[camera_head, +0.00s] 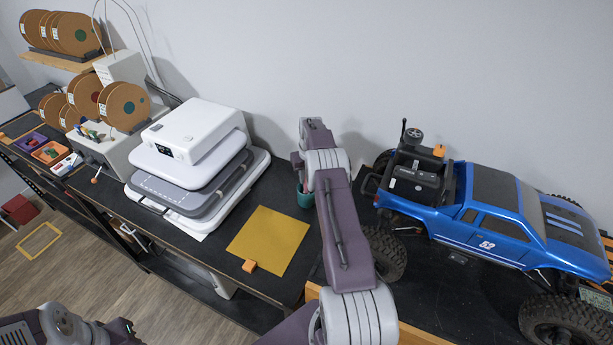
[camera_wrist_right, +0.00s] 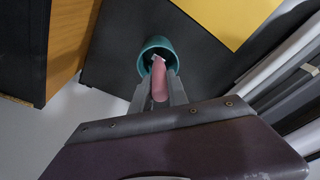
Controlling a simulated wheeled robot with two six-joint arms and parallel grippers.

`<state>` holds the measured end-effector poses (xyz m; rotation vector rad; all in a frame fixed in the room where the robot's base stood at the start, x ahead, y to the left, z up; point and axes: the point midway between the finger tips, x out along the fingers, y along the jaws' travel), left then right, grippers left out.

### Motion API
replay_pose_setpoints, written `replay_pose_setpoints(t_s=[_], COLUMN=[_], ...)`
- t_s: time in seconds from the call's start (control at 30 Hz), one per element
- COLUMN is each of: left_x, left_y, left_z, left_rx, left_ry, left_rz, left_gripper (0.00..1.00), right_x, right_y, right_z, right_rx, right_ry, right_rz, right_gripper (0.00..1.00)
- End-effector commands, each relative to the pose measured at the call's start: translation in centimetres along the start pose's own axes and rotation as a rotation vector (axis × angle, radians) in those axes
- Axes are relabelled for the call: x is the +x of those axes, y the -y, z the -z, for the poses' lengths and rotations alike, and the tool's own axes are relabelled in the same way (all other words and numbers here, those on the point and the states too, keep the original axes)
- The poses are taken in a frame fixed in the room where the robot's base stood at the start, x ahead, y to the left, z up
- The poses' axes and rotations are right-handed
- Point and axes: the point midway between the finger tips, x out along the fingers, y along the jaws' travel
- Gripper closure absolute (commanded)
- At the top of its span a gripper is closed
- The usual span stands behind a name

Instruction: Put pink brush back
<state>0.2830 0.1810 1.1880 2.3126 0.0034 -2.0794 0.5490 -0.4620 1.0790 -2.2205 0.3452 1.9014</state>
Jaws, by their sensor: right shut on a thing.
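The pink brush (camera_wrist_right: 159,82) is held between the fingers of my right gripper (camera_wrist_right: 159,92) in the right wrist view. Its far end overlaps the opening of a teal cup (camera_wrist_right: 152,47); I cannot tell how deep it is inside. In the head view the teal cup (camera_head: 305,197) stands on the black tabletop, mostly hidden behind my right arm. The brush and the right gripper's fingers are hidden there. My left arm shows at the bottom left of the head view, and its gripper fingers are not visible.
A yellow sheet (camera_head: 268,240) with an orange block (camera_head: 249,266) lies left of my right arm. A white heat press (camera_head: 196,150) stands further left. A blue RC truck (camera_head: 490,215) stands on the right. Spools (camera_head: 124,107) stand at the back left.

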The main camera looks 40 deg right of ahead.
Motion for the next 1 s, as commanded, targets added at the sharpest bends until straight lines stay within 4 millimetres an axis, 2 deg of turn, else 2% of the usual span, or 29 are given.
replay_pose_setpoints(t_s=[0.1, 0.13, 0.2, 0.57, 0.63, 0.77, 1.0], left_x=[0.4, 0.4, 0.3, -0.2, 0.4, 1.4, 2.7], left_y=[0.0, 0.0, 0.0, 0.0, 0.0, 0.0, 0.1], left_z=[0.0, 0.0, 0.0, 0.0, 0.0, -0.1, -0.3], left_rx=[0.0, 0.0, 0.0, 0.0, 0.0, 0.0, 0.0], left_ry=[0.0, 0.0, 0.0, 0.0, 0.0, 0.0, 0.0], left_rz=[0.0, 0.0, 0.0, 0.0, 0.0, 0.0, 0.0], left_gripper=[0.64, 0.64, 0.64, 0.64, 0.64, 0.64, 0.64], right_x=[0.4, 0.4, 0.2, -0.3, -0.7, -3.3, -9.0], right_y=[0.0, 0.0, 0.0, 0.0, 0.0, 0.0, -0.1], right_z=[-0.1, -0.1, -0.1, 0.0, 0.1, 0.0, 0.1], right_rx=[0.0, 0.0, 0.0, 0.0, 0.0, 0.0, 0.0], right_ry=[0.0, 0.0, 0.0, 0.0, -0.001, -0.003, -0.004], right_rz=[0.0, 0.0, 0.0, 0.0, 0.0, -0.001, -0.001], right_gripper=[1.0, 0.77, 0.58, 0.58, 0.58, 0.58, 0.58])
